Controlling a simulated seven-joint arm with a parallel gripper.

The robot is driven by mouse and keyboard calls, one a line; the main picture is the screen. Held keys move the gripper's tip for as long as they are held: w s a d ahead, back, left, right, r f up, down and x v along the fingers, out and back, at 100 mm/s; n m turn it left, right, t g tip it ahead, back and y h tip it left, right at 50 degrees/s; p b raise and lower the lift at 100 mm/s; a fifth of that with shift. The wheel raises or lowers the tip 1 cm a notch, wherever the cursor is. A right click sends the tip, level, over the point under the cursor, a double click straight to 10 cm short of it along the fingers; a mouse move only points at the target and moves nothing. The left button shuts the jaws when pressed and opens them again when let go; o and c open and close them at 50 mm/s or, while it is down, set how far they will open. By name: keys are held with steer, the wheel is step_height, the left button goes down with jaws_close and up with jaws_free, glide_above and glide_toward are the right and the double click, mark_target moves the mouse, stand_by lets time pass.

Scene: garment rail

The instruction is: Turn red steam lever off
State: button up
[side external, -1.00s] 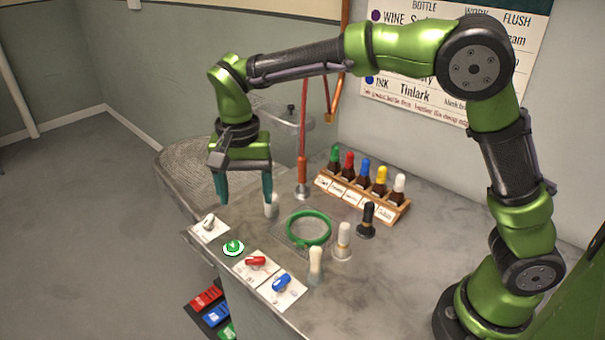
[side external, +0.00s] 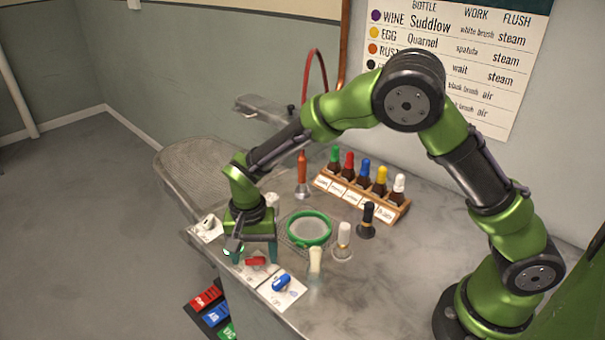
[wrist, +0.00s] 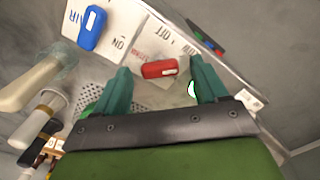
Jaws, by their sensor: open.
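The red steam lever (side external: 255,261) sits on its white plate near the front edge of the counter, just below my gripper. In the wrist view the red lever (wrist: 157,69) lies crosswise between my fingers, with a pale mark at its right end. An OFF label is visible on the white plate (wrist: 172,42) above it. My gripper (side external: 254,256) points down over the lever with its fingers apart. In the wrist view my gripper (wrist: 160,72) is open, with a visible gap on both sides of the lever.
A blue lever (side external: 282,283) on its own plate is close beside the red one. A white-handled lever (side external: 207,228) stands on the other side. A green ring (side external: 310,243), pale brushes (side external: 344,235) and a bottle rack (side external: 372,198) stand farther back.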

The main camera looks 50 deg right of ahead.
steer(key=shift+f, duration=0.15)
steer(key=shift+c, duration=0.3)
steer(key=c, duration=1)
steer(key=shift+n, duration=0.3)
steer(key=n, duration=0.4)
steer(key=shift+n, duration=2.2)
steer(key=o, duration=1.1)
steer(key=shift+c, duration=0.2)
